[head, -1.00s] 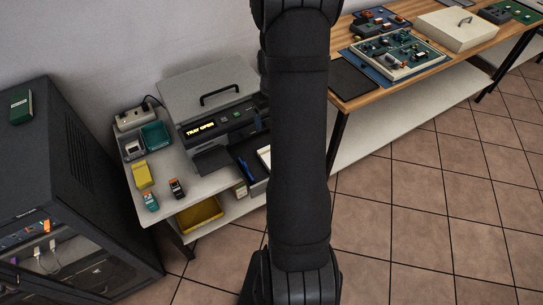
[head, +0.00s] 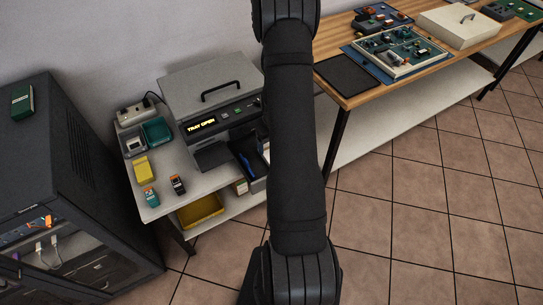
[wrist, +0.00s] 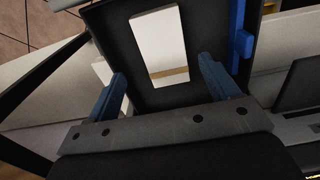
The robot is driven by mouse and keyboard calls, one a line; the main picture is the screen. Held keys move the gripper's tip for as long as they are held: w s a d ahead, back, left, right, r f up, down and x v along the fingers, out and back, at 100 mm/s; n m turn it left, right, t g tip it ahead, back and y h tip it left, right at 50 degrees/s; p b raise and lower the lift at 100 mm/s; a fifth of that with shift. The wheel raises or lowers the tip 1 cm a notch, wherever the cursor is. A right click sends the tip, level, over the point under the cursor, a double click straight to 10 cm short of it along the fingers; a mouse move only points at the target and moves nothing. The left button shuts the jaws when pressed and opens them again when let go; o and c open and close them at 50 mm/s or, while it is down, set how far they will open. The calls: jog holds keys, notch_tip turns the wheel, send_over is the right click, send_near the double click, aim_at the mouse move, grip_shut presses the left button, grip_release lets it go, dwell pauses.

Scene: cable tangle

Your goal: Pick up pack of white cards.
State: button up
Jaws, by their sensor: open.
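The pack of white cards (wrist: 158,38) lies flat in a black tray (wrist: 105,28) in the wrist view, with a tan band (wrist: 169,77) across its near end. My gripper (wrist: 162,70) is open, with its blue fingers spread to either side of the pack's near end. Clear gaps show between fingers and pack, and nothing is held. How high the fingers are above the tray cannot be told.
A printer-like machine (head: 213,95) lit "TRAY OPEN" stands on a side table. A blue part (wrist: 240,32) stands at the tray's right edge. A yellow bin (head: 200,211) sits on the lower shelf. A dark cabinet (head: 85,175) and wooden workbench (head: 350,103) flank the table.

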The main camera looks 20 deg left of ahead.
jog(key=shift+s+a+f, duration=0.1)
jog(key=shift+a+f, duration=0.05)
jog(key=shift+f, duration=1.15)
jog(key=shift+a+f, duration=0.1)
jog(key=shift+f, duration=1.15)
jog(key=c, duration=1.1)
